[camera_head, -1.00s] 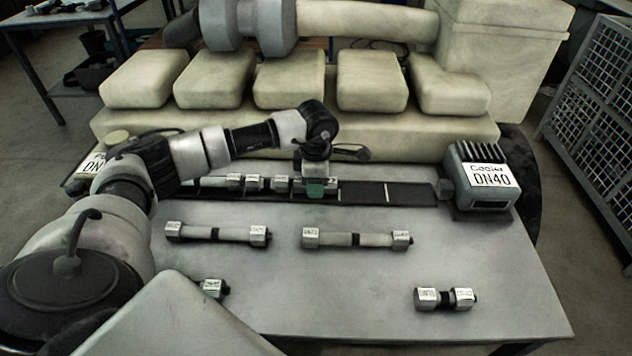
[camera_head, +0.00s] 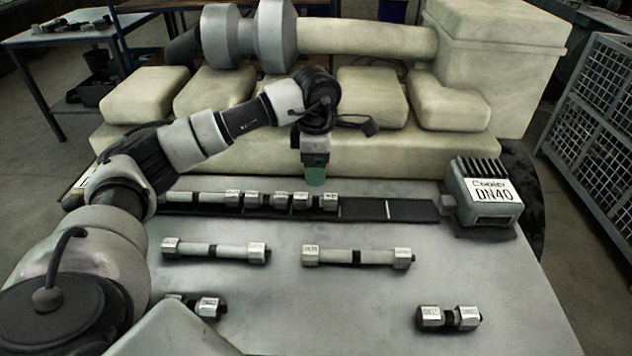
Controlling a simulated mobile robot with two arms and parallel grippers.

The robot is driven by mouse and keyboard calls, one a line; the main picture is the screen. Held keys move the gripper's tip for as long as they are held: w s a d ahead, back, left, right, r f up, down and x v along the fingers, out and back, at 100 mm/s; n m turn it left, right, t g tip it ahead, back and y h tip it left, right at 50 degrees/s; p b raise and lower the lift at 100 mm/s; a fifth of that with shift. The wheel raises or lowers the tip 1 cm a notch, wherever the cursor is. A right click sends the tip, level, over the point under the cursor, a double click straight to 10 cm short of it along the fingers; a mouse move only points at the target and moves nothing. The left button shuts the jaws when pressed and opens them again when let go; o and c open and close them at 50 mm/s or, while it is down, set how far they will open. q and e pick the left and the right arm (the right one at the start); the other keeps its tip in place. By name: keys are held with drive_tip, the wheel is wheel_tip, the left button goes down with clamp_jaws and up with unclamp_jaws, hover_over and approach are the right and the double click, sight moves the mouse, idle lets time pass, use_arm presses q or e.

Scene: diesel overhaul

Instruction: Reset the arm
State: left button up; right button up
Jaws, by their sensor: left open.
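My left arm comes in from the left and reaches over the grey table (camera_head: 400,300). Its left gripper (camera_head: 315,178) points down above the dark strip (camera_head: 365,210) at the back of the table. The gripper is open and stands clear above a row of short grey fittings (camera_head: 278,200) on the strip's left part. A greenish piece shows at the gripper's tip. My right gripper is not in view.
Two long fittings, one left (camera_head: 215,252) and one right (camera_head: 358,256), lie mid-table. Short fittings lie in front, one at right (camera_head: 448,318), one at left (camera_head: 205,306) partly hidden. A cooler box marked DN40 (camera_head: 485,195) stands right. The cream engine (camera_head: 400,150) rises behind.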

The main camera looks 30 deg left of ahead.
use_arm(q)
drive_tip(key=shift+s+r, duration=0.1)
drive_tip(key=shift+r, duration=0.35)
idle(0.3)
